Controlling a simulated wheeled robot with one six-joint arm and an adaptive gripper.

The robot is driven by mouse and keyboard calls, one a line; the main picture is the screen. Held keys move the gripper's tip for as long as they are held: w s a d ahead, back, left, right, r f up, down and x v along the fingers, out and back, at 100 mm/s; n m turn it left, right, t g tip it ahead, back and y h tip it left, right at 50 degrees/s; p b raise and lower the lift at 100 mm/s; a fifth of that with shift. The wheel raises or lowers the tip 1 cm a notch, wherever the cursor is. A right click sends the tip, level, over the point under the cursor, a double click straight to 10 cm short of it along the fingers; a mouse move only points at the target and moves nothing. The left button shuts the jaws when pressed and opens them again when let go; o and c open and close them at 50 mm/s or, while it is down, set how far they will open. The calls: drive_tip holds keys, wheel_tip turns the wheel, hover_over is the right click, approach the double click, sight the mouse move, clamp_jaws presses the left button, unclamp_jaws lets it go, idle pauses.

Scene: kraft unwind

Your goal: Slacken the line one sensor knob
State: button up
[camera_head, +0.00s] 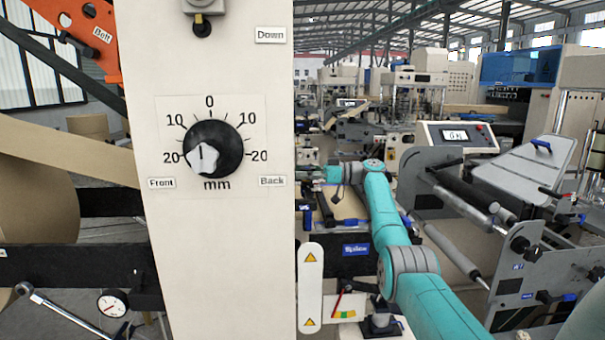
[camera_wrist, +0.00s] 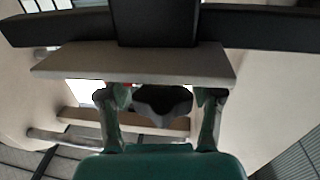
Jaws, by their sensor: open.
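In the wrist view my gripper (camera_wrist: 160,98) is open, with one green finger on each side of a dark lobed knob (camera_wrist: 163,104). A gap shows between the knob and each finger; whether they touch in depth I cannot tell. No label shows that this is the line one sensor knob. In the head view my teal arm reaches left behind a cream post (camera_head: 225,270), which hides my gripper. A small dark knob (camera_head: 201,28) hangs under a grey bracket (camera_head: 203,6) at the top of the post.
The post carries a black dial (camera_head: 220,142) marked in mm, with Front and Back labels. In the wrist view a beige plate (camera_wrist: 135,65) and a dark bar (camera_wrist: 260,30) cross close beyond the fingers. A kraft web (camera_head: 60,150) and a gauge (camera_head: 112,303) are left of the post.

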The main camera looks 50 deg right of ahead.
drive_tip(key=shift+r, duration=0.1)
drive_tip(key=v, duration=0.7)
drive_tip(key=shift+s, duration=0.15)
drive_tip(key=shift+o, duration=0.3)
drive_tip(key=shift+d, duration=0.15)
